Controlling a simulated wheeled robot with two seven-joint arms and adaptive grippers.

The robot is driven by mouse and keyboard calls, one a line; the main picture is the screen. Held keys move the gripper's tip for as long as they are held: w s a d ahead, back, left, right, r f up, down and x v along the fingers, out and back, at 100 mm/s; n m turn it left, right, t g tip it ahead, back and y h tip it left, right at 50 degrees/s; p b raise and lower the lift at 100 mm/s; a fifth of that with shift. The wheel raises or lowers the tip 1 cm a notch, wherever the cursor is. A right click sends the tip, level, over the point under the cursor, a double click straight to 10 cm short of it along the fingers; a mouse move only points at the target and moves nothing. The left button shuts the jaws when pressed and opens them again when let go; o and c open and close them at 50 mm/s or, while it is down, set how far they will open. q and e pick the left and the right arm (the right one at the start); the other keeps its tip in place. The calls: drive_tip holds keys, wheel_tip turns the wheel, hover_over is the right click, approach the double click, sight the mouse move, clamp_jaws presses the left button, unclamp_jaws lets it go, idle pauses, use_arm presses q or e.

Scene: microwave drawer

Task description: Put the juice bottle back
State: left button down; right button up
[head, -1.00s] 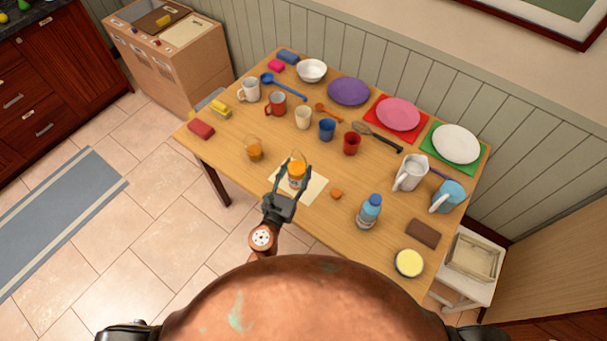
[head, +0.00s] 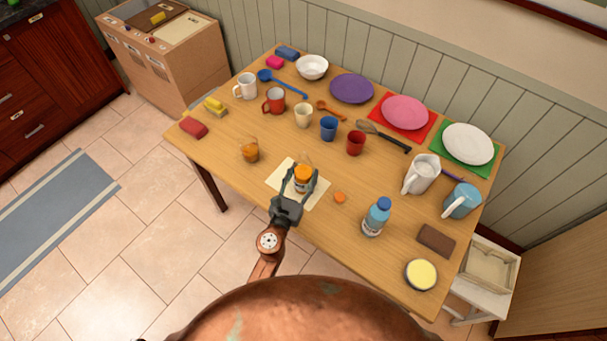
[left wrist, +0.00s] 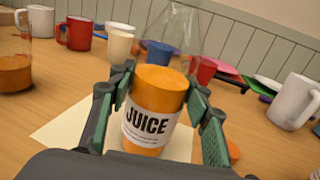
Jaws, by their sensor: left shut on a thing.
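The juice bottle (left wrist: 148,118) has orange juice in its lower part, a white JUICE label and a clear upper part. It is upright between the fingers of my left gripper (left wrist: 160,112), which is shut on it from both sides. In the head view the bottle (head: 303,180) and my left gripper (head: 302,182) are over the cream mat (head: 283,181) near the table's front edge. The bottle's base is hidden, so I cannot tell whether it touches the mat. A small orange cap (head: 340,197) lies right of the mat. My right gripper is not in view.
A glass of orange liquid (head: 250,153) stands left of the mat. A blue-capped bottle (head: 376,218) stands to the right. Several cups, including a blue cup (head: 328,128) and a red cup (head: 355,143), stand behind. The wooden table (head: 220,160) has bare room around the mat.

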use_arm(q)
drive_tip(key=c, duration=1)
unclamp_jaws()
drive_tip(key=shift+c, duration=0.2)
drive_tip(key=shift+r, duration=0.15)
drive_tip(key=b+v, duration=0.1)
drive_tip(key=v, duration=1)
drive_tip(key=shift+s+a, duration=0.1)
drive_tip(key=shift+s, duration=0.05)
drive_tip(key=shift+s+a, duration=0.1)
drive_tip(key=shift+s, duration=0.25)
